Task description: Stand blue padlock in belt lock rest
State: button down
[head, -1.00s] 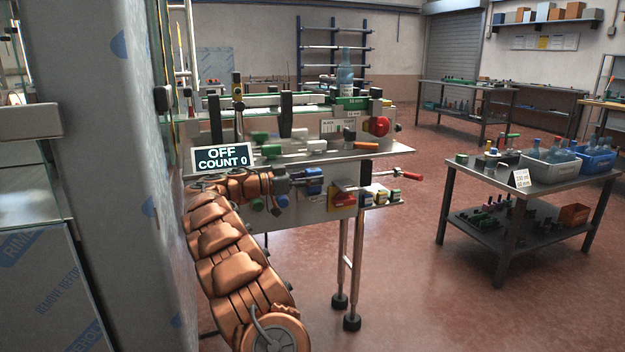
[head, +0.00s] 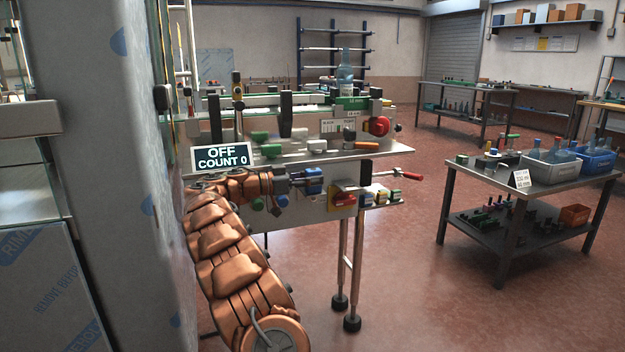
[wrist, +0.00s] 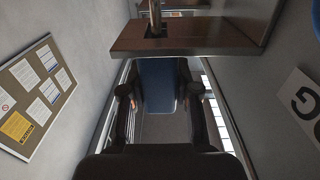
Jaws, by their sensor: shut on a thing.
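My gripper (wrist: 160,108) is shut on the blue padlock (wrist: 159,80), whose blue body shows between the two dark fingers in the wrist view. In the head view the padlock (head: 314,181) is small and partly covered by the fingers, in front of the machine's lower grey panel. A brown-grey ledge (wrist: 190,36) with a dark square opening and a metal rod lies just beyond the padlock in the wrist view. I cannot tell whether they touch. I cannot make out for sure which part is the belt lock rest.
Red, blue, yellow and green blocks sit on a small shelf (head: 382,204) to the right of my gripper. A red-tipped handle (head: 410,176) sticks out above them. The display (head: 222,158) reads OFF, COUNT 0. A side table (head: 540,178) with bins stands right, across open floor.

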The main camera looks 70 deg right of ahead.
jog(key=shift+f, duration=0.1)
jog(key=c, duration=0.8)
grip_release()
jog(key=shift+o, duration=0.2)
jog(key=shift+r, duration=5)
